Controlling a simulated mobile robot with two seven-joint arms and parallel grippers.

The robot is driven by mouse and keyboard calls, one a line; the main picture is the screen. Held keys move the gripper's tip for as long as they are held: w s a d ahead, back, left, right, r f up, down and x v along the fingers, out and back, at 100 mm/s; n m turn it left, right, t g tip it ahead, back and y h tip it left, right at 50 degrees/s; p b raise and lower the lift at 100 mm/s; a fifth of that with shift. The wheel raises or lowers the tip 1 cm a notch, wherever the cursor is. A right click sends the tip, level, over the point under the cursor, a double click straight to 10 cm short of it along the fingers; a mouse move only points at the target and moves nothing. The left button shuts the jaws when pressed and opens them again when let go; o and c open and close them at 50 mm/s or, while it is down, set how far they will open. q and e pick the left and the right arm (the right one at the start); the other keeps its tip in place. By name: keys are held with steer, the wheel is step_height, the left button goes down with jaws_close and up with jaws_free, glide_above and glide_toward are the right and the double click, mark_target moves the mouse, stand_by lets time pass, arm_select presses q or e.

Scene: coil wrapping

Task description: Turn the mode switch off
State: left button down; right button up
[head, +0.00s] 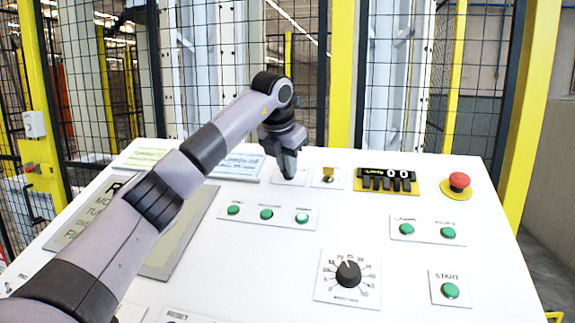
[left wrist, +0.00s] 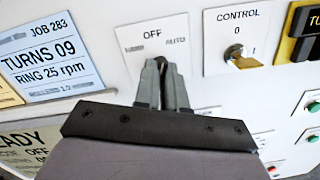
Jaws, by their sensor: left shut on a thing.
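The mode switch's white plate (left wrist: 131,36), marked OFF at the top and AUTO at the upper right, is in the upper middle of the left wrist view. In the head view part of the plate (head: 280,181) shows at the back of the panel. My left gripper (head: 289,176) reaches down onto it from above. In the left wrist view the fingers of the gripper (left wrist: 163,68) are close together over the lower part of the plate, shut on the switch's knob. The fingers hide the knob, so its direction cannot be read. My right gripper is not in view.
Just right of the mode switch is the CONTROL key switch (left wrist: 240,58). Green buttons (head: 266,214) and a black dial (head: 348,273) sit nearer on the white panel (head: 250,265).

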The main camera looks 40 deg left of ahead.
arm_select(q)
steer(key=shift+n, duration=2)
steer(key=c, duration=1.2)
jaws_free()
steer(key=v, duration=0.7)
steer(key=shift+b, duration=0.35)
steer(key=shift+d+r, duration=0.1)
steer(key=shift+d, duration=0.05)
